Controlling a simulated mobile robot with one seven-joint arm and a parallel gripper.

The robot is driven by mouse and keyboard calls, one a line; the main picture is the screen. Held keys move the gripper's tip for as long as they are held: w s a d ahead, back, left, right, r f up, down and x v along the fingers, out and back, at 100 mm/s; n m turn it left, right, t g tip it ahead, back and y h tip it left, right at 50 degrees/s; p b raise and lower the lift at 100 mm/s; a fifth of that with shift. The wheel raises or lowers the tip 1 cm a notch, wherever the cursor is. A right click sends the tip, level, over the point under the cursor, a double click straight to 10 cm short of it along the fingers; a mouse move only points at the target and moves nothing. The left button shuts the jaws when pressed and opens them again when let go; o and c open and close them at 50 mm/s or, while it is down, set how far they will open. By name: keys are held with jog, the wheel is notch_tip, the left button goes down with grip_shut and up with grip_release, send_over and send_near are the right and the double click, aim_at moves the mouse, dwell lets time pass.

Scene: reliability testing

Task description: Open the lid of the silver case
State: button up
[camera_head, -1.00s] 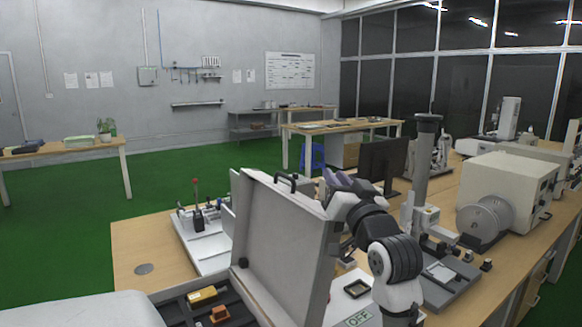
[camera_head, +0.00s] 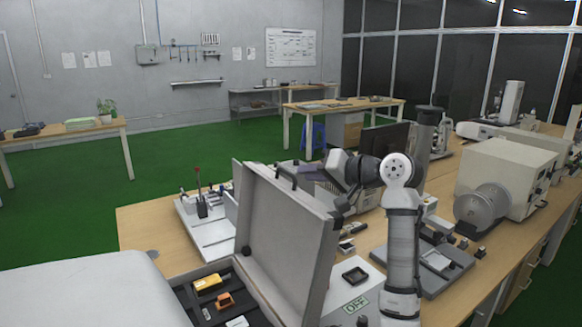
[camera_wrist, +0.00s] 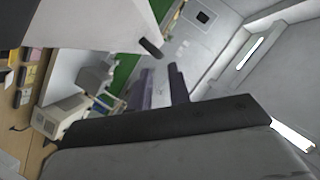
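The silver case stands on the bench with its lid (camera_head: 282,240) raised steeply. The lid's dark handle (camera_head: 286,177) is on its top edge. The case's dark tray (camera_head: 190,303) shows below and left of the lid, with small yellow and orange items in it. My gripper (camera_head: 308,172) is just behind and above the lid's top edge, by the handle, and looks apart from the lid. In the wrist view, my gripper's two purple-grey fingers (camera_wrist: 168,82) show a narrow gap with nothing seen between them. A pale panel, likely the lid (camera_wrist: 85,22), fills the upper left.
A flat plate with an OFF label (camera_head: 355,304) lies right of the lid. A large cream machine (camera_head: 508,180) stands at the right. A fixture with a red-tipped lever (camera_head: 202,205) stands behind the case at left. A monitor (camera_head: 385,145) is behind my arm.

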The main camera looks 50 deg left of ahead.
jog(key=p+x, duration=0.2)
jog(key=x, duration=0.4)
jog(key=shift+a, duration=0.3)
grip_shut()
